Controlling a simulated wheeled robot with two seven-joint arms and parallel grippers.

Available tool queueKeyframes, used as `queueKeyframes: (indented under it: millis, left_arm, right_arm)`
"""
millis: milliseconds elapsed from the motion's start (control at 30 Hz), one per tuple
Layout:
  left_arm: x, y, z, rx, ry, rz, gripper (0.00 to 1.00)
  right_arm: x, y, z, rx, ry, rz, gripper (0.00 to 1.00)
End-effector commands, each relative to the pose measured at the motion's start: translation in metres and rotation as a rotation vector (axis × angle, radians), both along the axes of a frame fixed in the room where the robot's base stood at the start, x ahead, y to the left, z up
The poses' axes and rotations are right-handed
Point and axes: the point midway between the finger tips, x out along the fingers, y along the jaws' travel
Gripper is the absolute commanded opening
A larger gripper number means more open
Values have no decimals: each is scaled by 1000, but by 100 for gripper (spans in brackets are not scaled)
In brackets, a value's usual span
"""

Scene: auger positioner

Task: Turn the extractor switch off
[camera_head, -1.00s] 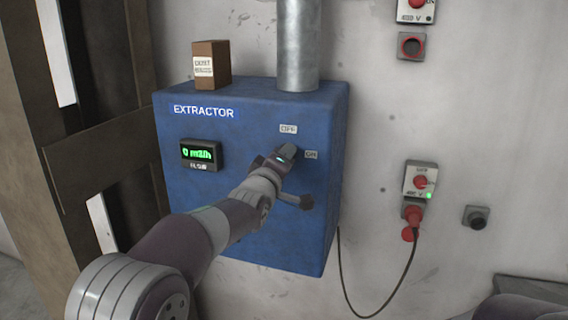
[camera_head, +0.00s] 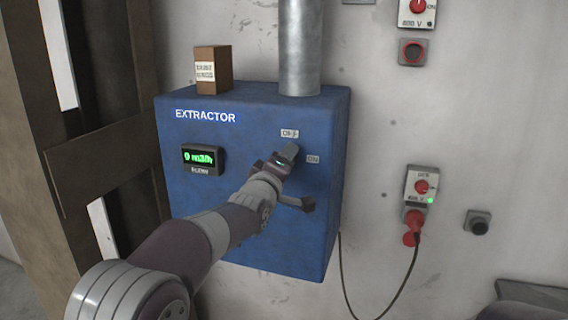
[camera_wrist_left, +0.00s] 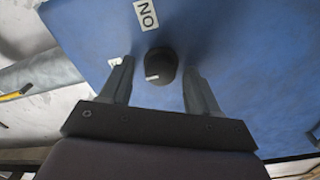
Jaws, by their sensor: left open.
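In the head view my left gripper (camera_head: 297,178) is at the box front and largely covers the knob. My right gripper is not in view.
A green-lit display (camera_head: 203,158) is on the box front. A small brown box (camera_head: 213,70) and a metal duct (camera_head: 300,50) stand on top. Wall switches and a red plug (camera_head: 413,218) with a cable are to the right. A wooden frame (camera_head: 100,150) is at left.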

Motion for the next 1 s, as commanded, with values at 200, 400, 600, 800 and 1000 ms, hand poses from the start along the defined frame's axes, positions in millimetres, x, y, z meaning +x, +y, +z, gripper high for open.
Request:
queueKeyframes:
  millis: [200,400,600,800,1000]
  left_arm:
    - [-17,6,-4,0,-1,0,61]
    - [-68,23,-8,-1,-2,0,61]
    - [-109,36,-7,-1,-3,1,61]
    - [-121,40,-6,-1,0,1,61]
    - [-121,40,-5,0,0,1,61]
  right_arm:
    - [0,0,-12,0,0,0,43]
    - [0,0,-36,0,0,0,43]
    - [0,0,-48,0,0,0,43]
    - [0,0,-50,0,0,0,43]
    - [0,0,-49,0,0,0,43]
